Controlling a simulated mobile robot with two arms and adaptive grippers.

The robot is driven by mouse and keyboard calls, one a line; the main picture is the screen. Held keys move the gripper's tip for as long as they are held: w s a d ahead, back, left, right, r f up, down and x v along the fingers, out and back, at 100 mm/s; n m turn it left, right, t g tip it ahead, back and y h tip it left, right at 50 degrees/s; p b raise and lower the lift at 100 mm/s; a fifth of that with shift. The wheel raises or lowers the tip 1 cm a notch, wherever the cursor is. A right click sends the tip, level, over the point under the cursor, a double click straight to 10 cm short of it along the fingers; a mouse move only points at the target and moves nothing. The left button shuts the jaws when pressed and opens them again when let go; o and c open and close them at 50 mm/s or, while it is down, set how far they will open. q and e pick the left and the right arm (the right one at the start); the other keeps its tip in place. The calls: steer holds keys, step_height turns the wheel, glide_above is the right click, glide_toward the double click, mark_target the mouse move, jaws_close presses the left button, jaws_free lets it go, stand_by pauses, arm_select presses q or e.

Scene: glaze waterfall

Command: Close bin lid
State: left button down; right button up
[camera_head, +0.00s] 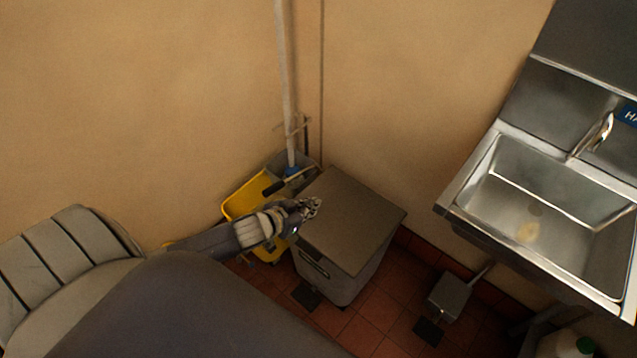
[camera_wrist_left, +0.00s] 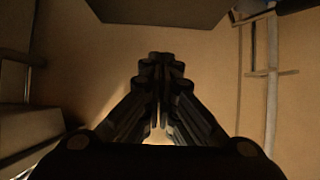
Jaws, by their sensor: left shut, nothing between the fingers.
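The bin (camera_head: 338,279) is a grey box standing on the tiled floor by the corner of the walls. Its flat grey lid (camera_head: 358,222) lies over the top and looks down, with no clear gap showing. My left gripper (camera_head: 311,207) is shut and empty, at the lid's left edge in the head view. I cannot tell whether it touches the lid. In the left wrist view the gripper's fingers (camera_wrist_left: 160,62) meet, with wall beyond them. My right gripper is not in view.
A yellow mop bucket (camera_head: 243,200) with an upright pole (camera_head: 286,90) stands behind my left gripper. A steel sink (camera_head: 545,215) is on the right wall. A small pedal box (camera_head: 449,297) sits on the red floor below it. Some floor is free before the bin.

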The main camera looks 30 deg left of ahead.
arm_select(q)
steer(key=shift+s+a+f+b, duration=0.1)
steer(key=shift+s+f+b, duration=0.1)
steer(key=shift+s+f, duration=0.45)
steer(key=shift+s+a+f+b, duration=0.1)
steer(key=shift+s+f+b, duration=0.1)
steer(key=shift+f, duration=0.75)
steer(key=shift+s+f+b, duration=0.15)
steer(key=shift+s+f, duration=0.3)
steer(key=shift+f, duration=0.35)
steer(key=shift+r, duration=0.1)
steer(key=s+a+p, duration=0.1)
steer(key=s+p, duration=0.2)
steer(key=s, duration=0.6)
steer(key=shift+s+a+r, duration=0.15)
steer(key=shift+r, duration=0.05)
